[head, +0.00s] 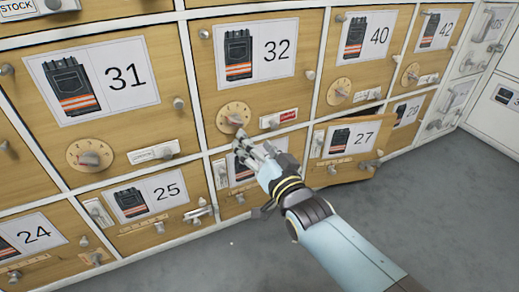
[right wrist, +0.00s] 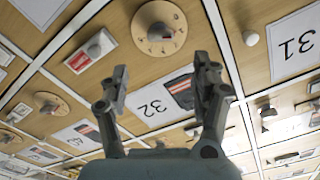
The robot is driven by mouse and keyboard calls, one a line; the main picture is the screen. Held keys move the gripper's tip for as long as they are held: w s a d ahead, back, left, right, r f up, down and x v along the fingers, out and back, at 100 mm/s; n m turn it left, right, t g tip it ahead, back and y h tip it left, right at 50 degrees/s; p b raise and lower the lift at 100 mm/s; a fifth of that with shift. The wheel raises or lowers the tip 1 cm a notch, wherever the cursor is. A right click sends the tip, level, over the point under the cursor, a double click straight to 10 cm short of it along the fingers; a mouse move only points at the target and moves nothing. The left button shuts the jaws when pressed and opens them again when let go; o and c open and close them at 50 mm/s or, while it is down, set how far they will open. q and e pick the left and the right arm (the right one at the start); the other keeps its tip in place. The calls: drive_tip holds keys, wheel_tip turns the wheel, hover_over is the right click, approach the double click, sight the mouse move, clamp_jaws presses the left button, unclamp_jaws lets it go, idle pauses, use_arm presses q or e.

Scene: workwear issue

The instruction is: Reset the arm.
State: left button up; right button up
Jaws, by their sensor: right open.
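My right gripper (head: 246,146) reaches in from the lower right of the head view, its fingers just below the round dial (head: 233,115) of locker 32 (head: 255,50). In the right wrist view my right gripper (right wrist: 162,66) has its two fingers spread apart with nothing between them. The dial (right wrist: 159,27) shows beyond the fingertips there, and the number 32 label (right wrist: 155,106) shows between the fingers. I cannot tell whether a finger touches the dial. My arm hides much of the locker door below 32. My left gripper is in neither view.
Wooden locker doors with numbered labels, dials and knobs fill the wall. Door 27 (head: 346,143) stands ajar, its edge sticking out just right of my gripper. A small red-marked plate (head: 278,119) sits beside the dial. Grey floor (head: 440,215) is clear at the lower right.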

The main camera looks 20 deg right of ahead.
drive_tip(key=shift+s, duration=1.05)
